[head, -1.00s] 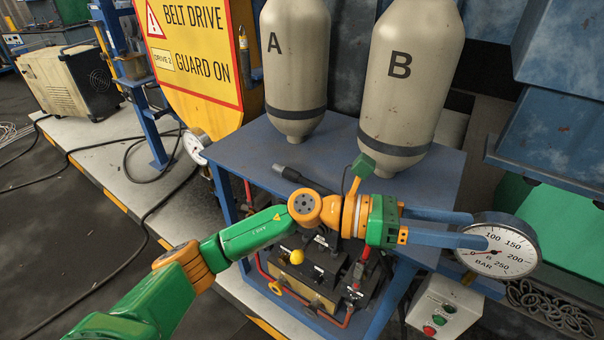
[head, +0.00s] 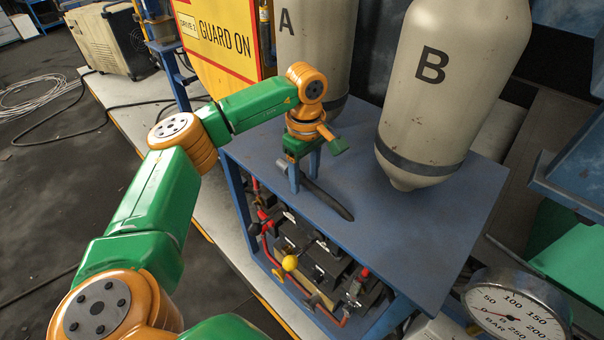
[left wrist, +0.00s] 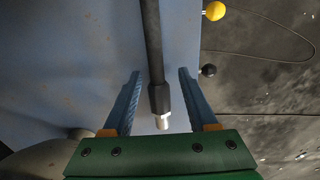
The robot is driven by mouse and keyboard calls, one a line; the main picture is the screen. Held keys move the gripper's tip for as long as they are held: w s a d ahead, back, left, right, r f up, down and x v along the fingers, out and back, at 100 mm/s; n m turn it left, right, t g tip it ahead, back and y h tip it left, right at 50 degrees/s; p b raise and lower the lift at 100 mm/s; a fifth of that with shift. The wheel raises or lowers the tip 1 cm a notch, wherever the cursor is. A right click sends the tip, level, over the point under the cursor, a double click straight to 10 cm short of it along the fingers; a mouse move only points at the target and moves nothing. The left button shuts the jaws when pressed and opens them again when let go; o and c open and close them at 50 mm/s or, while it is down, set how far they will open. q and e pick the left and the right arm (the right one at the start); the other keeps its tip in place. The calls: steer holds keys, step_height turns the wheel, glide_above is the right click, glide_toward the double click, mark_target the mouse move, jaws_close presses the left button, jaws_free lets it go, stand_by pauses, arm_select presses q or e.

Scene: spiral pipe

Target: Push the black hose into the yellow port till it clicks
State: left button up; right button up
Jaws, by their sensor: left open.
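The black hose (head: 328,200) lies on the blue table top near its front edge. My left gripper (head: 305,184) points down over the hose's left end, with its blue fingers apart. In the left wrist view, the hose (left wrist: 152,50) runs between the open fingers (left wrist: 158,100) and ends in a dark collar with a pale metal tip; I see a gap on both sides of it. I cannot make out the yellow port for certain; a yellow ball knob (head: 290,263) shows on the black valve blocks below the table top. My right gripper is not in view.
Tank A (head: 312,50) and tank B (head: 440,90) stand over the back of the table (head: 400,220). A pressure gauge (head: 515,308) is at the lower right. Red pipes (head: 268,235) run along the valve blocks under the front edge. The right part of the table top is clear.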

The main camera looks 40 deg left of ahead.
arm_select(q)
steer(key=shift+w+f, duration=0.25)
steer(key=shift+f, duration=0.1)
steer(key=shift+s+d+r, duration=0.1)
jaws_close()
steer(key=shift+r, duration=0.1)
